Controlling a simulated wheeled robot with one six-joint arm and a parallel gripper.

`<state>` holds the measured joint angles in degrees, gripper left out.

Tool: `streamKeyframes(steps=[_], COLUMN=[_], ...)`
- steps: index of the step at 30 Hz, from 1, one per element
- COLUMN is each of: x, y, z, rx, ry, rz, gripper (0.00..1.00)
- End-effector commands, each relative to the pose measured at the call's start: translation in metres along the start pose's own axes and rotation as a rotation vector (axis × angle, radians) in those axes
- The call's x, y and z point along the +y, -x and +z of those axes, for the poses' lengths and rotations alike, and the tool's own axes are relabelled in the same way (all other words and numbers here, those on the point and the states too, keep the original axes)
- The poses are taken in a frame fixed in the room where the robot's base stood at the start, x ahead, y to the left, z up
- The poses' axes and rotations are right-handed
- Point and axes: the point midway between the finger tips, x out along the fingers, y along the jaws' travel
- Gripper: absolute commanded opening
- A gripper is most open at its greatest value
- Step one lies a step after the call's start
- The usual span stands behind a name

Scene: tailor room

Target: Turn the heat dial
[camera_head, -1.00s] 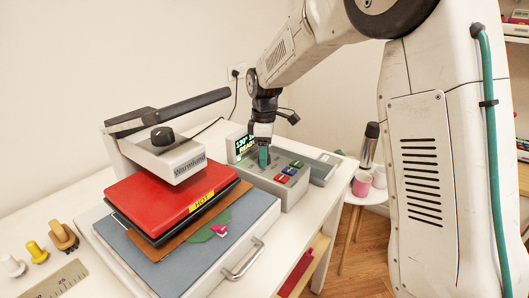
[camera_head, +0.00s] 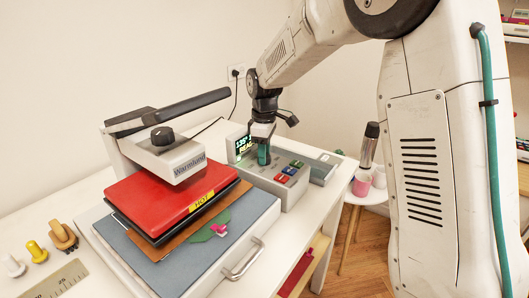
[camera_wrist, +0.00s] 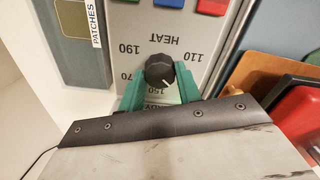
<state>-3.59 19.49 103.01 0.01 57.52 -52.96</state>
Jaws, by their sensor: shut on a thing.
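The grey control box (camera_head: 284,178) stands on the white table with a lit display (camera_head: 243,146) and coloured buttons (camera_head: 291,170) on its sloped face. My gripper (camera_head: 263,159) points down over this face, its teal fingers hiding the dial in the head view. In the wrist view the black heat dial (camera_wrist: 160,70) sits between the fingers, which are shut on its sides. Its white pointer mark faces the lower right of that picture. The word HEAT and numbers such as 190, 150 and 110 are printed upside down around it.
The heat press (camera_head: 176,160) with a red plate marked HOT (camera_head: 165,190) stands left of the box. A grey-blue tray (camera_head: 323,168) labelled PATCHES lies behind the box. A small side table with a flask (camera_head: 368,146) and a pink cup (camera_head: 362,184) stands at the right.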

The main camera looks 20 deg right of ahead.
Motion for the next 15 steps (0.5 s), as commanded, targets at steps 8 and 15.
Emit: streamKeyframes(steps=[8,15], x=[0.0004,0.0005], y=[0.0007,0.0009], z=[-0.0001,-0.0001], rx=[0.001,0.001], ry=[-0.247,-0.475], rz=[0.001,0.002], gripper=[0.11,0.11])
